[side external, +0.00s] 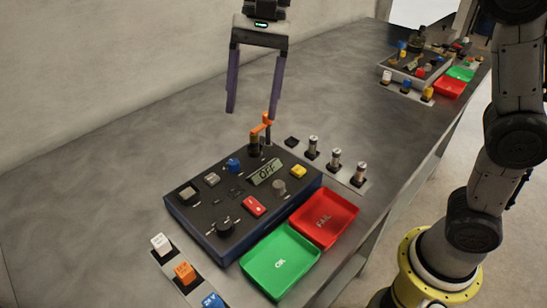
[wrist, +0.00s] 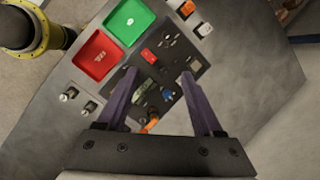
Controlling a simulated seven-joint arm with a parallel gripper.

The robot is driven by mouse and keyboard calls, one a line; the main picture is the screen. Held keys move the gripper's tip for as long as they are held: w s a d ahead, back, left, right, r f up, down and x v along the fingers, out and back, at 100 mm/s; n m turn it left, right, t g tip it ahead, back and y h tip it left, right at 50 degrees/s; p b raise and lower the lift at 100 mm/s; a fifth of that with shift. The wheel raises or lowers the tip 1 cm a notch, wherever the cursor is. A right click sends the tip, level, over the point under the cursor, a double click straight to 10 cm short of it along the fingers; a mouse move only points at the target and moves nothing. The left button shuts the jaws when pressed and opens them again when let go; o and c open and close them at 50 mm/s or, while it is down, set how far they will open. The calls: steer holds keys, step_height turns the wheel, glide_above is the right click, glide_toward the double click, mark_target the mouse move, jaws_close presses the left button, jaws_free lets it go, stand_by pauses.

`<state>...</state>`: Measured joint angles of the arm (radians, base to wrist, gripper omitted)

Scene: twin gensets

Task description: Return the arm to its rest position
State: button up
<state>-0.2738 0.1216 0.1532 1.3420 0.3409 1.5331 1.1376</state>
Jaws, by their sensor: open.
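My gripper (side external: 252,112) hangs above the workbench at the top of the side view, with its two purple fingers apart and nothing between them. It points down over the back end of a dark control box (side external: 222,189) whose display (side external: 266,172) reads OFF. An orange-handled part (side external: 261,128) stands at the back of the box, and the right fingertip overlaps it in the side view; I cannot tell whether they touch. In the wrist view the open fingers (wrist: 158,75) frame the box face, and the orange part (wrist: 152,123) shows between them.
A green OK tray (side external: 280,262) and a red FAIL tray (side external: 324,217) lie beside the box. Several metal-capped cylinders (side external: 336,160) stand on a strip behind them. Labelled blocks (side external: 184,272) sit at front left. A second control box (side external: 416,66) stands farther back. The bench's left side is clear.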

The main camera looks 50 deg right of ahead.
steer(key=s+d+r+n+t+h, duration=0.15)
steer(key=s+d+t, duration=0.25)
steer(key=s+d, duration=0.85)
steer(key=s+d+f+n+t+h, duration=0.2)
steer(key=s+d+f+n, duration=0.3)
steer(key=f+n, duration=0.3)
step_height(320, 180, down, 2)
steer(key=shift+s+f+t, duration=0.2)
steer(key=shift+s+t, duration=0.2)
steer(key=shift+s, duration=0.45)
